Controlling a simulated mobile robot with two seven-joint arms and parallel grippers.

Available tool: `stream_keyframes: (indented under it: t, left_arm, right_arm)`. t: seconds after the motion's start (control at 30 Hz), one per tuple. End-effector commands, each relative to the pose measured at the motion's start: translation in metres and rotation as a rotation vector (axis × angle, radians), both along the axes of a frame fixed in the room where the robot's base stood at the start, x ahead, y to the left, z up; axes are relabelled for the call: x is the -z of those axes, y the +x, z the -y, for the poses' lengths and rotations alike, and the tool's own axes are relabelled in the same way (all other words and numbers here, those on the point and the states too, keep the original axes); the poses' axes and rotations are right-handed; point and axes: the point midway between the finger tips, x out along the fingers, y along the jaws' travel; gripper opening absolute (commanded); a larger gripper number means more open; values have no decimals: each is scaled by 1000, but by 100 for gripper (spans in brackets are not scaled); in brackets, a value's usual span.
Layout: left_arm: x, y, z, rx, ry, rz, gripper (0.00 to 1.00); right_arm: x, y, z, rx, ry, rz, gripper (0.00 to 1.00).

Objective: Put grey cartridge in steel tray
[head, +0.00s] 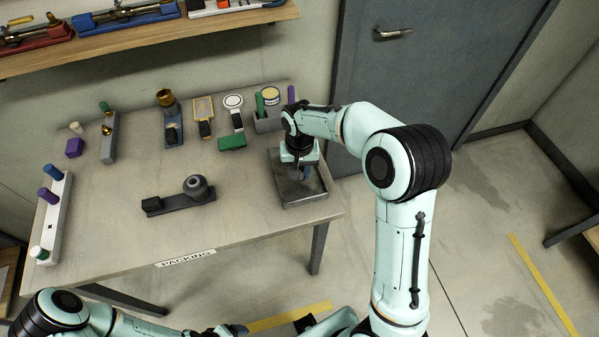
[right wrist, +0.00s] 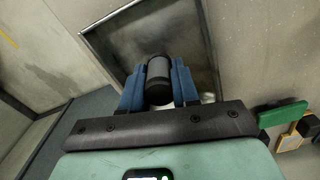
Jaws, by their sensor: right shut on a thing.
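The grey cartridge (right wrist: 158,72), a cylinder with black ends, is between the blue fingers of my right gripper (right wrist: 158,88) in the right wrist view. My right gripper (head: 298,174) is shut on it and points down over the steel tray (head: 303,196) in the head view. The tray's dark floor and rim also show behind the cartridge in the right wrist view (right wrist: 118,45). I cannot tell whether the cartridge touches the tray floor. My left arm shows at the bottom left of the head view, but its fingers are not seen.
The tray stands at the table's right end. Left of it is a dark stand with a round grey part (head: 196,188). A green block (head: 232,143) and several holders line the back. A white rack (head: 52,218) stands far left. The table's front middle is clear.

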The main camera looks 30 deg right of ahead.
Motion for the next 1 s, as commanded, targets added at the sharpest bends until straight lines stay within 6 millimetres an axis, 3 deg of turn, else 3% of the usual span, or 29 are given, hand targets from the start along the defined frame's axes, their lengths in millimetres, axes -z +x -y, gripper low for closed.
stream_keyframes:
  t: [0.1, 0.5, 0.53, 0.6, 1.0]
  left_arm:
    - [1, -1, 0, 0, 0, -1, 80]
    - [4, -3, 0, 0, 0, -3, 80]
    - [4, -3, 0, 0, 0, -3, 80]
    - [3, -2, 0, 0, 0, -2, 80]
    - [0, 0, 0, 0, 0, 0, 80]
  right_arm:
    - [12, 0, 0, 0, 0, -1, 0]
    - [17, 0, 0, 0, 0, 0, 0]
    - [16, 0, 0, 0, 0, 0, 36]
    - [16, 0, 0, 0, 0, 0, 56]
    - [6, 1, 0, -1, 0, 4, 56]
